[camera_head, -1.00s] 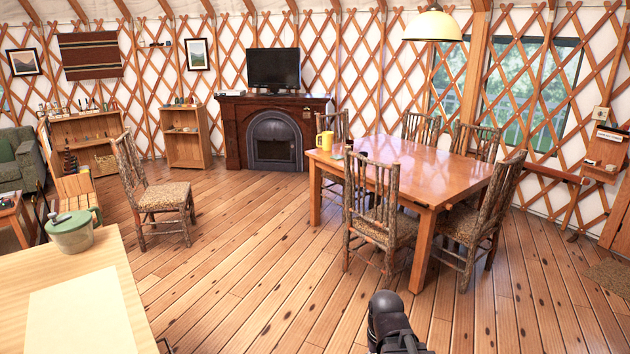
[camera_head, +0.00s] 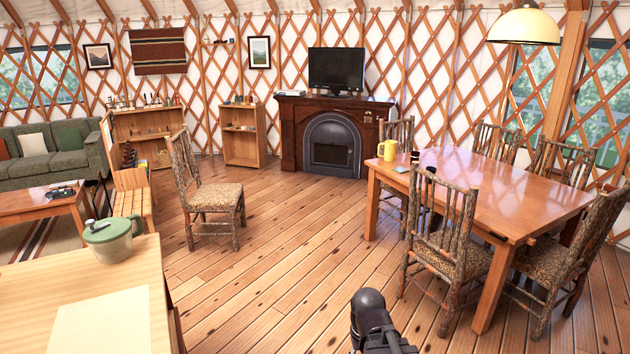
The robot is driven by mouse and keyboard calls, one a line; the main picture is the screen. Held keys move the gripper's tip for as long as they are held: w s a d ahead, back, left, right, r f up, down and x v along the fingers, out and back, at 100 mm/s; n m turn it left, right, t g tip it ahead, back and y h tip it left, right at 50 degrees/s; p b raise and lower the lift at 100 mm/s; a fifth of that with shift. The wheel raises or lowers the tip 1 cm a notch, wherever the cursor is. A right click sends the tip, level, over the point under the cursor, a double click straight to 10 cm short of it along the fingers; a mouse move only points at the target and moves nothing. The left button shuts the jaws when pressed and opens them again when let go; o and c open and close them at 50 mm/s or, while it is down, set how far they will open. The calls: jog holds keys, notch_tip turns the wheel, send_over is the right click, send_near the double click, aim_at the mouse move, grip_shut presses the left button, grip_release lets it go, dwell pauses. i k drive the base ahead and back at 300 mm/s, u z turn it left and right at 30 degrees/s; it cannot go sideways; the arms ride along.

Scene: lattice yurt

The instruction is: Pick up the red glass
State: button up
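I cannot make out a red glass anywhere in this view. On the dining table (camera_head: 520,200) at the right stand a yellow mug (camera_head: 389,150) and small dark items (camera_head: 414,157) that are too small to name. A black part of my arm (camera_head: 372,322) shows at the bottom edge. My gripper's fingers are not in view.
A wooden counter (camera_head: 135,270) with a green lidded pot (camera_head: 113,239) is near left. A lone chair (camera_head: 208,195) stands mid-floor; several chairs surround the dining table. A coffee table (camera_head: 40,204), sofa (camera_head: 50,165) and shelves (camera_head: 240,133) are farther back.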

aim_at(415, 156)
jog(key=u, duration=0.35)
jog(key=i, duration=1.6)
jog(key=u, duration=0.35)
jog(key=i, duration=3.05)
jog(key=z, duration=0.35)
jog(key=i, duration=1.6)
jog(key=z, duration=0.35)
